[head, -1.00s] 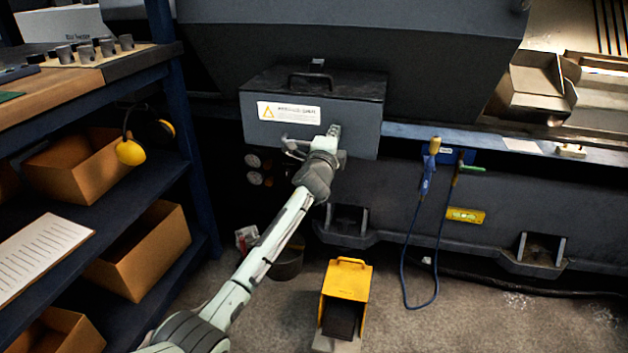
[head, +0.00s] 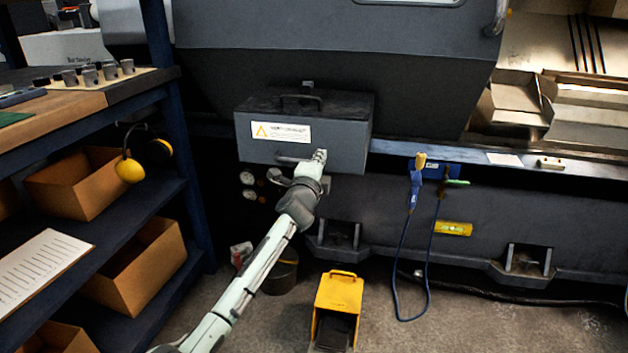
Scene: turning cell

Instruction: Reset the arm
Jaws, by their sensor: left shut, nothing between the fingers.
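My left arm comes in from the bottom left. Its gripper (head: 280,177) is shut and empty, in front of the lower front edge of a dark grey box with a warning label (head: 280,133). The white-green wrist overlaps the box's lower right front. A handle on the box's lower front (head: 290,160) shows just above the fingers. I cannot tell whether gripper and box touch. My right gripper is not in view.
A blue shelf rack (head: 195,190) with cardboard bins (head: 135,265) stands at left. A yellow foot pedal (head: 339,293) is on the floor right of my arm. Blue-corded tools (head: 416,180) hang on the machine front. The floor at front right is clear.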

